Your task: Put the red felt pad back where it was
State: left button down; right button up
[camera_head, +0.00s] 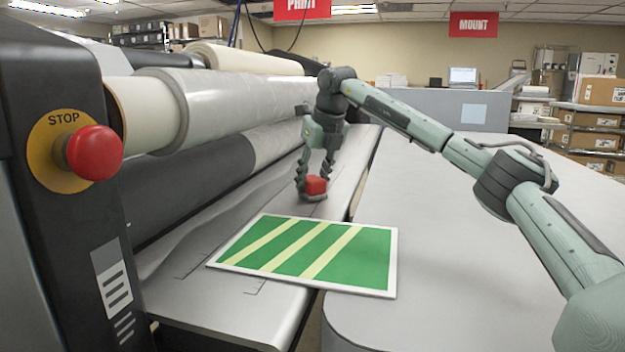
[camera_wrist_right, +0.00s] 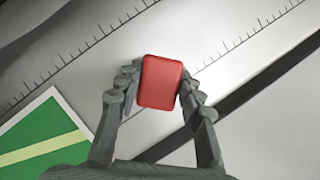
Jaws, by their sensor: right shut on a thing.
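The red felt pad (camera_head: 316,186) is a small red block with a darker base, between the fingertips of my right gripper (camera_head: 315,180). In the right wrist view the pad (camera_wrist_right: 161,83) sits between both fingers of the right gripper (camera_wrist_right: 155,88), which is shut on it. The pad is at or just above the grey laminator bed (camera_head: 190,260); I cannot tell if it touches. It is beyond the far edge of the green striped panel (camera_head: 345,258). My left gripper is not in view.
Rollers with a film roll (camera_head: 230,95) run along the left of the bed. A red stop button (camera_head: 95,153) stands out at the near left. A gap separates the bed from the grey table (camera_head: 450,220) on the right, which is largely clear. The bed has ruler marks (camera_wrist_right: 65,68).

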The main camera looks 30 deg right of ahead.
jog(key=shift+f, duration=0.1)
jog(key=shift+f, duration=0.15)
jog(key=o, duration=1)
jog(key=shift+s+r, duration=0.1)
jog(key=shift+r, duration=0.45)
jog(key=v, duration=1.1)
jog(key=shift+r, duration=0.2)
